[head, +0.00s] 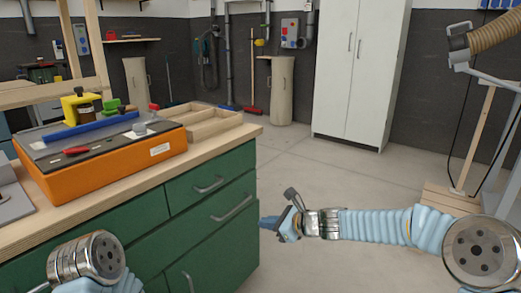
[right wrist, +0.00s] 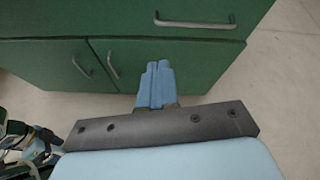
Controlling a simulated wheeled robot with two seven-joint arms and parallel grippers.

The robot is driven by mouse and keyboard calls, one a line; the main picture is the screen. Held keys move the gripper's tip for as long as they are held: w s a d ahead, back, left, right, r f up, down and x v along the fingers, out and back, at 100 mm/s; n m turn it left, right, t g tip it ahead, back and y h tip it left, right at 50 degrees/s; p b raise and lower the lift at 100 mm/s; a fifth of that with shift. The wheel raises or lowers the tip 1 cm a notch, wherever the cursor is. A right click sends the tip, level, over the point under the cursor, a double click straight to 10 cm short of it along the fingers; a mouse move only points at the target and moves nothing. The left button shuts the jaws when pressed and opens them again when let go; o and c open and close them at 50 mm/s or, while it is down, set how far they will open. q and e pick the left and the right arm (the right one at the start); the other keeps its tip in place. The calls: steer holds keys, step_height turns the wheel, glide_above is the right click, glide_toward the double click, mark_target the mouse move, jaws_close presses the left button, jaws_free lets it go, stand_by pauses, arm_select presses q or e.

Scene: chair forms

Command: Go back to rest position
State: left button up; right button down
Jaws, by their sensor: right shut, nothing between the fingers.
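My right gripper (head: 270,221) is in the middle of the head view, with its light blue sleeved arm reaching in from the right. It is in front of the right end of the green workbench (head: 225,222), over the floor in the picture. In the right wrist view the two blue fingers (right wrist: 155,75) lie together, shut with nothing between them, and point toward the green drawer fronts. A metal joint of my left arm shows at the lower left of the head view. My left gripper is not visible.
An orange case (head: 115,165) with tools on top and a wooden tray (head: 205,122) stand on the workbench. A white cabinet (head: 355,70) stands at the back wall. A wooden crate (head: 450,198) is at the right. The floor (head: 310,170) between is clear.

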steer(key=s+d+f+n+g+h, duration=0.1)
steer(key=s+d+f+n+h, duration=0.15)
steer(key=s+f, duration=0.45)
steer(key=s+d+f+n+g+h, duration=0.1)
steer(key=s+d+f+n+g, duration=0.2)
steer(key=f, duration=0.7)
steer(key=s+d+f+n+h, duration=0.2)
steer(key=s+f+n, duration=0.25)
steer(key=f, duration=0.45)
steer(key=s+d+f+n+g, duration=0.1)
steer(key=s+f+n, duration=0.2)
steer(key=s, duration=0.3)
steer(key=s+d+f+n, duration=0.1)
steer(key=s+f+n, duration=0.1)
steer(key=s+n, duration=0.2)
steer(key=s+d+f+n+g+h, duration=0.1)
steer(key=s+f+n, duration=0.2)
steer(key=s, duration=0.4)
steer(key=shift+s+f+n+g, duration=0.3)
steer(key=shift+s+f, duration=0.05)
steer(key=shift+s, duration=0.05)
